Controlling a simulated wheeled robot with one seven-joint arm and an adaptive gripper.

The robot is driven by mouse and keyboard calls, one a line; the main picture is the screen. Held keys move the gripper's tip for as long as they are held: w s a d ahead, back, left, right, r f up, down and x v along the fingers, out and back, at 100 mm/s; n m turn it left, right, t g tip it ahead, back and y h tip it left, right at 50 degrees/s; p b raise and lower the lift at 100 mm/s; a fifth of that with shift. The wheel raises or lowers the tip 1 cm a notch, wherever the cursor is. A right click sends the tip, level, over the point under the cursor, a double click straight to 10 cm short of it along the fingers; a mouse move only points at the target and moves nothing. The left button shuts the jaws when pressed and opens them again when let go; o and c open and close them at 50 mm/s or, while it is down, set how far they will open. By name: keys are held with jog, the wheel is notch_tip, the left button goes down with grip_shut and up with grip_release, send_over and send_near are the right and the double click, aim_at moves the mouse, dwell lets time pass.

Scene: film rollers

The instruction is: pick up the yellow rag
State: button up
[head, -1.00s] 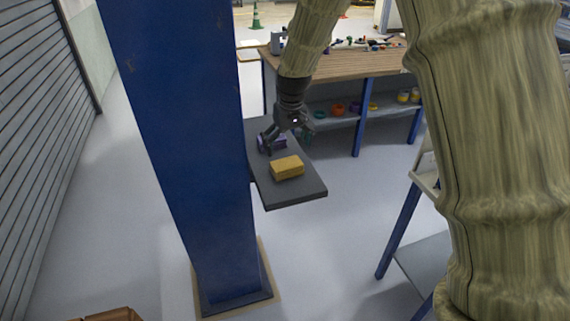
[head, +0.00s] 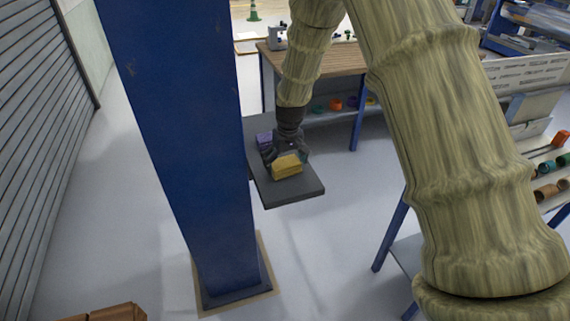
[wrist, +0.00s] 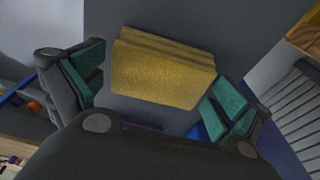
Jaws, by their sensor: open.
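The yellow rag (head: 287,166), a folded block-like bundle, lies on a dark grey shelf (head: 297,192) fixed beside the blue column. My gripper (head: 282,152) is right at the rag, and its fingers partly overlap the rag's far side in the head view. In the wrist view the rag (wrist: 163,75) lies between the two green-padded fingers of my gripper (wrist: 158,97), mostly ahead of them. The fingers are spread wide, with a gap on the left side and the right finger close to the rag's corner. Whether they touch cannot be told.
A purple item (head: 264,140) lies on the shelf behind the rag, beside my gripper. The thick blue column (head: 190,150) stands directly left of the shelf. A wood-topped workbench (head: 340,60) stands behind, and a blue-legged rack (head: 395,225) stands to the right.

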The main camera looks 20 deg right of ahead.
aim_at(284, 161)
jog(key=shift+f, duration=0.25)
jog(key=c, duration=0.7)
jog(key=shift+w+r+b, duration=0.1)
jog(key=shift+r+b, duration=0.45)
jog(key=shift+r, duration=0.2)
notch_tip(284, 161, up, 2)
jog(key=shift+b, duration=0.55)
jog(key=s+d+r+b, duration=0.1)
jog(key=s+d+b, duration=0.2)
jog(key=s, duration=1.2)
jog(key=shift+s+r+b, duration=0.3)
jog(key=shift+s+b, duration=0.1)
jog(key=shift+b, duration=0.4)
jog(key=shift+d, duration=0.1)
